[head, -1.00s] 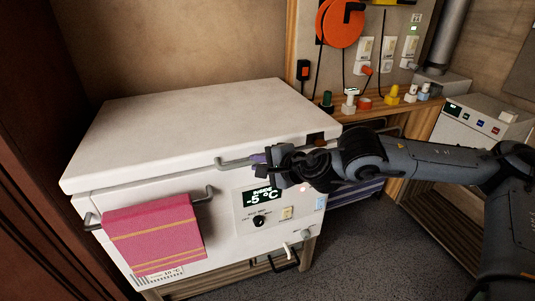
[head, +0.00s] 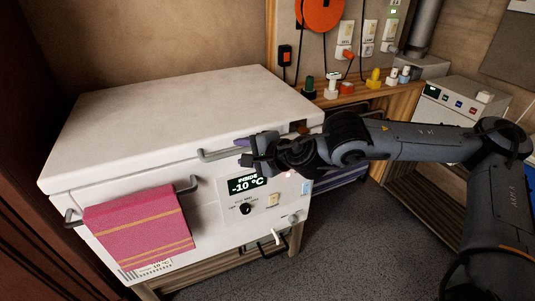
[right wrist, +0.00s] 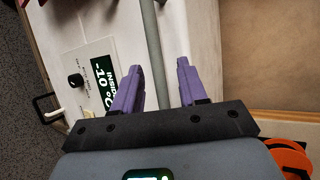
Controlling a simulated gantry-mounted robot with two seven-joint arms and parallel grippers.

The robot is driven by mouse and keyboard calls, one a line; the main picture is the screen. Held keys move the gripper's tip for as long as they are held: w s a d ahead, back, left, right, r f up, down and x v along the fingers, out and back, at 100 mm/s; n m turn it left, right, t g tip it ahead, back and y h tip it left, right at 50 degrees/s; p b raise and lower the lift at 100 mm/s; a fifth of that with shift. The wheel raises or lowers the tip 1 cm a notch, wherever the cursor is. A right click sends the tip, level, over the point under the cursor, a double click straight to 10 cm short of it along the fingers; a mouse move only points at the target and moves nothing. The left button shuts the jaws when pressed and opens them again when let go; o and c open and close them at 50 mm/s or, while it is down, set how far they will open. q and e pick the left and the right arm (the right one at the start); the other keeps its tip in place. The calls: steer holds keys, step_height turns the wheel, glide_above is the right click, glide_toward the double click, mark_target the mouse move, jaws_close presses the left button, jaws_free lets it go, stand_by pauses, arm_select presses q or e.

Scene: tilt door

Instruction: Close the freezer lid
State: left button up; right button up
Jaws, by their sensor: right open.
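The white chest freezer's lid (head: 180,115) lies flat over the freezer body (head: 205,205), looking shut with a thin dark seam at its front edge. A grey bar handle (head: 215,155) sticks out from the lid's front. My right gripper (head: 243,150) is at the handle's right end. In the right wrist view, the two purple fingers of my right gripper (right wrist: 158,64) are spread, with the grey handle bar (right wrist: 152,45) running between them and a gap on each side. My left gripper is not in view.
A pink striped towel (head: 138,230) hangs on a rail on the freezer's front. A display (head: 244,185) reads -10 °C. A wooden workbench (head: 345,103) with coloured plugs stands behind my right arm. Grey floor (head: 370,235) is clear at right.

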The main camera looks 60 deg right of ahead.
steer(key=shift+b+v, duration=0.3)
steer(key=shift+v, duration=0.5)
steer(key=b+v, duration=0.3)
steer(key=v, duration=0.5)
steer(key=shift+s, duration=0.2)
